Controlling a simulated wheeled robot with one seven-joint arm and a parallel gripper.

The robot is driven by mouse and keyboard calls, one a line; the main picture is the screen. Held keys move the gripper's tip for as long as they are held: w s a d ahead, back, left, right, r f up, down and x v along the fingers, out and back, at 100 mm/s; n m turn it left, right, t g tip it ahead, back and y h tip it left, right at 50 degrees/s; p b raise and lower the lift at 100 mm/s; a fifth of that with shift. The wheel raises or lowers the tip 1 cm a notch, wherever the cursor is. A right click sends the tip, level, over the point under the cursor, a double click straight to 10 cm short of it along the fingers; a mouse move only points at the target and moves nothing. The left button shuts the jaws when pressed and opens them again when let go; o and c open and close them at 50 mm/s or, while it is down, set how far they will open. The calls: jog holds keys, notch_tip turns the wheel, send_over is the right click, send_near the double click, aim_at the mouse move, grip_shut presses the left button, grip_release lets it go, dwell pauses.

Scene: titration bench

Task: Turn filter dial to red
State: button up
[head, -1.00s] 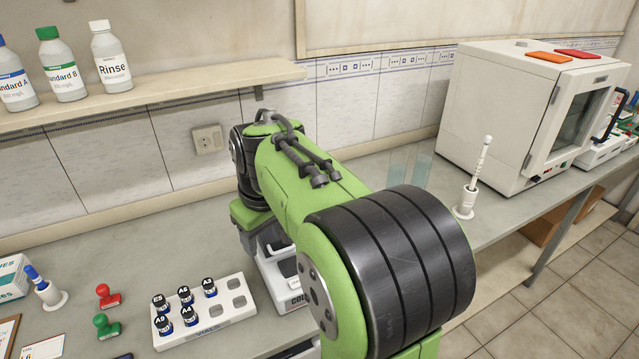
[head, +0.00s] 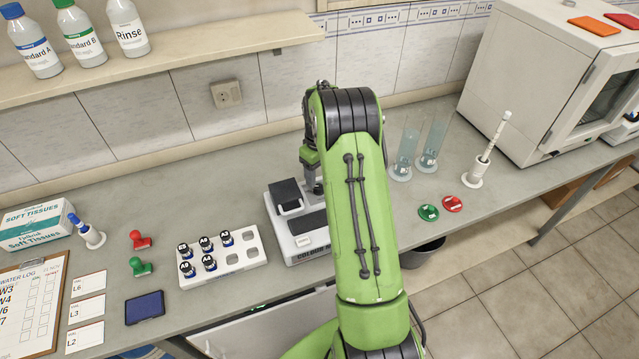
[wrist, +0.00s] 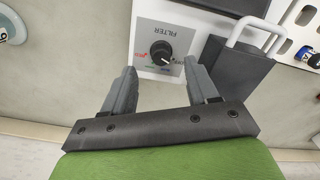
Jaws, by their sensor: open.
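The filter dial (wrist: 161,50) is a round black knob with a pale pointer mark on a white panel labelled FILTER, seen upside down in the wrist view. The pointer appears to aim to the lower right, away from the red. The panel is part of the white colorimeter (head: 300,238) on the bench, partly covered by my arm in the head view. My gripper (wrist: 160,78) is open and empty, its two fingers on either side below the dial, apart from it.
A white vial rack (head: 213,262) with several blue vials stands left of the colorimeter. Two glass cylinders (head: 418,140), green and red discs (head: 440,207) and a white stand (head: 474,178) are to the right. A dark lid with a pale handle (wrist: 240,62) is close beside the dial.

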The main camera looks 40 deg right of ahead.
aim_at(319, 186)
notch_tip(319, 186, down, 5)
jog(key=shift+r, duration=0.15)
jog(key=c, duration=1)
